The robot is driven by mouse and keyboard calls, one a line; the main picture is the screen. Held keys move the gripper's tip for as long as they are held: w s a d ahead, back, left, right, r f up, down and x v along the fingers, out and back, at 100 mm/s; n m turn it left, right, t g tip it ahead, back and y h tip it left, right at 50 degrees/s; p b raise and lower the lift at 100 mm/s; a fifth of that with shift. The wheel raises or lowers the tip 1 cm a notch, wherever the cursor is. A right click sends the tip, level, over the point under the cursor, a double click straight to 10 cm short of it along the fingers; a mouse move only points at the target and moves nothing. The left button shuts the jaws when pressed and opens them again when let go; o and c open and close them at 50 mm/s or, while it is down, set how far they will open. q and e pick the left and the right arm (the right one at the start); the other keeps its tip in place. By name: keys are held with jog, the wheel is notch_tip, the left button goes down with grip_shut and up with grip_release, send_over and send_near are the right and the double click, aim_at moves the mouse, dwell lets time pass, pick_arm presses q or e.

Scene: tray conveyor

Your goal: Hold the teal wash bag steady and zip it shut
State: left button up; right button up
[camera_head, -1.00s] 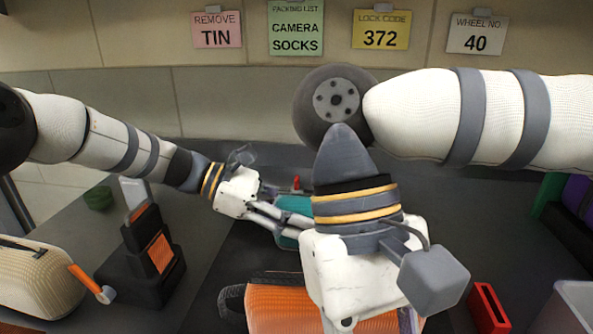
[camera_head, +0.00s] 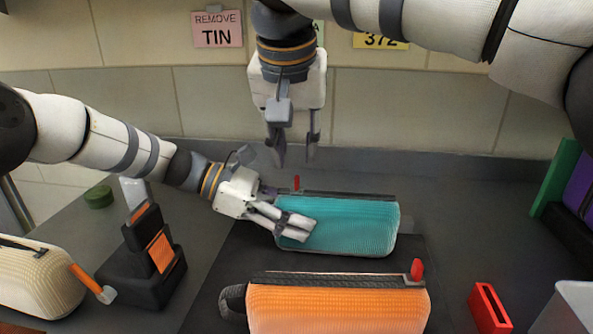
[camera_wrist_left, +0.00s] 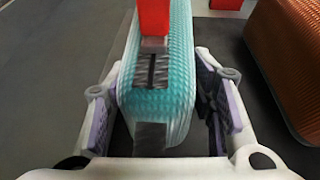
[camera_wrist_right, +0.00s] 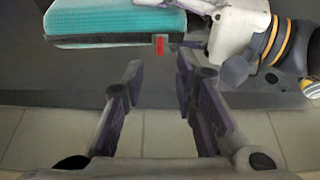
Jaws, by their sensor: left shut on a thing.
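The teal wash bag (camera_head: 345,228) lies on the dark counter, with a dark zip strip along its top. Its red pull tab (camera_head: 297,183) stands near the bag's left end, and also shows in the left wrist view (camera_wrist_left: 153,15) and the right wrist view (camera_wrist_right: 159,45). My left gripper (camera_head: 290,218) is shut on the bag's left end; in the left wrist view its fingers flank the bag. My right gripper (camera_head: 295,156) is open and empty, pointing down just above the red tab in the head view. Whether the zip is parted is unclear.
An orange bag (camera_head: 340,308) with a red tab (camera_head: 417,270) lies in front of the teal one. A red block (camera_head: 489,307) and a grey bin (camera_head: 575,305) are at right. A black-and-orange stand (camera_head: 150,262) and a cream bag (camera_head: 38,278) are at left.

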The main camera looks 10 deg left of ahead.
aim_at(297, 176)
jog(key=x, duration=0.6)
grip_shut()
